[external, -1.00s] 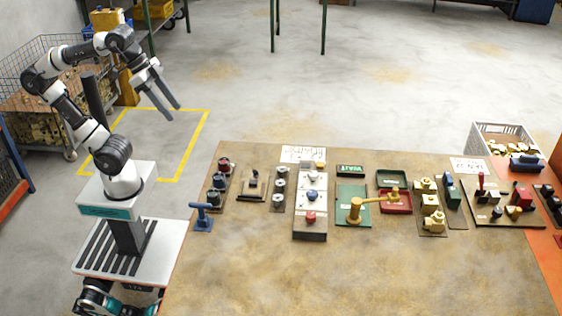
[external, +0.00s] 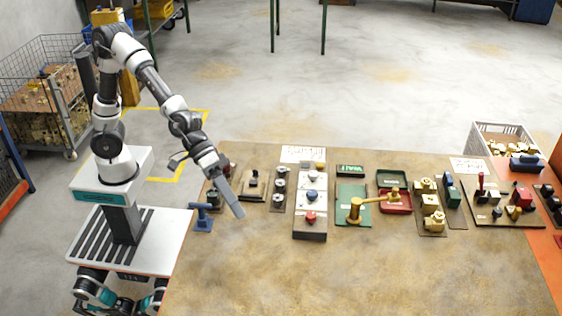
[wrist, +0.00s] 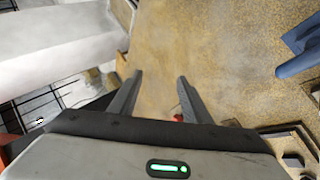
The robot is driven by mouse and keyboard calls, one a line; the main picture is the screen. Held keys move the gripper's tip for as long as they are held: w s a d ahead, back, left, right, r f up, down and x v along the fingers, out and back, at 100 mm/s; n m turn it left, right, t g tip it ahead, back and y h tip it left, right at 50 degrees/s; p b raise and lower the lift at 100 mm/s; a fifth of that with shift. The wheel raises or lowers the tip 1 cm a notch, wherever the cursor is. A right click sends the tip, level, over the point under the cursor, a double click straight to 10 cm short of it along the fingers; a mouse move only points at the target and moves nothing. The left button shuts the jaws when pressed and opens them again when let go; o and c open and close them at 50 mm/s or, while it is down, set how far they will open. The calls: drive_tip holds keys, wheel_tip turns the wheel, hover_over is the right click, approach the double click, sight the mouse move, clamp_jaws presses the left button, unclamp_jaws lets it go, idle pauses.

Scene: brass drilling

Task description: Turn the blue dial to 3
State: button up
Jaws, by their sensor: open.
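No pointer or number on any dial is legible. My gripper (external: 236,206) is over the left part of the table, left of the pale panel, pointing down and right. In the wrist view my gripper (wrist: 160,76) is open, with bare table between the fingers.
A blue handled fixture (external: 202,218) stands at the table's left edge, close to my arm. Right of the pale panel are a green plate with a yellow lever (external: 368,203), red and green trays, and brass valves (external: 432,205). The table's front is clear.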

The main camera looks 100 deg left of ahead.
drive_tip(key=w+d+r+n+t+h+p, duration=0.1)
drive_tip(key=w+d+r+n+t+p, duration=0.15)
drive_tip(key=r+n+t+p, duration=0.75)
drive_tip(key=a+r+n+g+y, duration=0.2)
drive_tip(key=a+r+n+y, duration=0.15)
drive_tip(key=a+n, duration=0.65)
drive_tip(key=a+r+n+g+y, duration=0.2)
drive_tip(key=a+r+n+y, duration=0.15)
drive_tip(key=a+n, duration=0.7)
drive_tip(key=b, duration=0.1)
approach(311, 192)
drive_tip(key=b+x, duration=0.2)
drive_tip(key=x, duration=0.6)
drive_tip(key=shift+w+d+f, duration=0.15)
drive_tip(key=shift+w, duration=0.05)
drive_tip(key=shift+c, duration=0.2)
drive_tip(key=c, duration=1)
